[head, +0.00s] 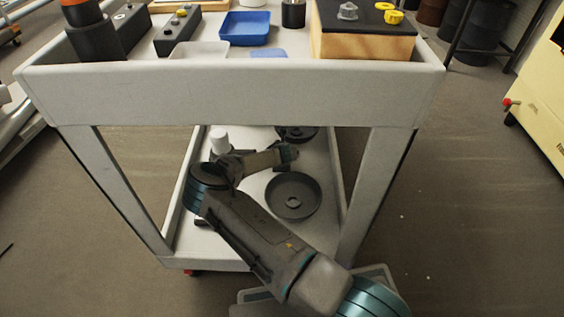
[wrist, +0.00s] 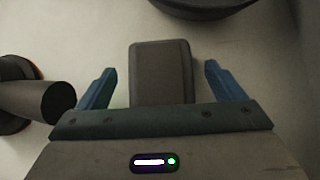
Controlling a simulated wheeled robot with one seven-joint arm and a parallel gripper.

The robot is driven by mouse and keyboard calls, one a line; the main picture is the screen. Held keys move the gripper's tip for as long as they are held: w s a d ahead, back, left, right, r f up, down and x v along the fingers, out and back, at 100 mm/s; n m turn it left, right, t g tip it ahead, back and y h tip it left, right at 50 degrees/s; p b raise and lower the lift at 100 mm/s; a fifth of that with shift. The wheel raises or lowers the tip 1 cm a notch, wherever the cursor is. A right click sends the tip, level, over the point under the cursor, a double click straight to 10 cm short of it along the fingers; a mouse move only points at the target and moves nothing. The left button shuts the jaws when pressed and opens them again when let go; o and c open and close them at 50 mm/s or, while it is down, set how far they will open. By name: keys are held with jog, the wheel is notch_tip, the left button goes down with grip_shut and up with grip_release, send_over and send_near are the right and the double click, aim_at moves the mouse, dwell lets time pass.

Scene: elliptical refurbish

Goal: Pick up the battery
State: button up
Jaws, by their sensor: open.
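In the wrist view, a dark grey box with rounded corners, which looks like the battery (wrist: 161,58), lies on a pale surface. My gripper (wrist: 159,74) is open, with one blue finger to the left and one to the right of the box. A gap shows between each finger and the box. The near end of the box is hidden behind the gripper's front edge. In the head view, my arm reaches into the lower shelf of the cart. The fingers and the battery cannot be made out clearly there.
The grey cart (head: 240,95) has a raised front lip above the lower shelf (head: 235,258). A round dark dish (head: 293,195) lies right of my arm. In the wrist view, a dark cylinder (wrist: 40,102) lies left of my gripper. A blue tray (head: 245,28) stands on top.

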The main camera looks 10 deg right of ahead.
jog(key=shift+w+d+f, duration=0.1)
jog(key=shift+w+f, duration=0.4)
jog(key=c, duration=1.2)
jog(key=shift+o, duration=0.2)
jog(key=shift+r, duration=0.1)
jog(key=r+p, duration=0.1)
jog(key=r, duration=0.1)
jog(key=d+r+p, duration=0.1)
jog(key=r+p, duration=0.1)
jog(key=r, duration=0.1)
jog(key=shift+s, duration=0.2)
jog(key=s+d+r+p, duration=0.4)
jog(key=s+d+r, duration=0.1)
jog(key=d, duration=0.4)
jog(key=shift+d+r, duration=0.3)
jog(key=shift+r, duration=0.15)
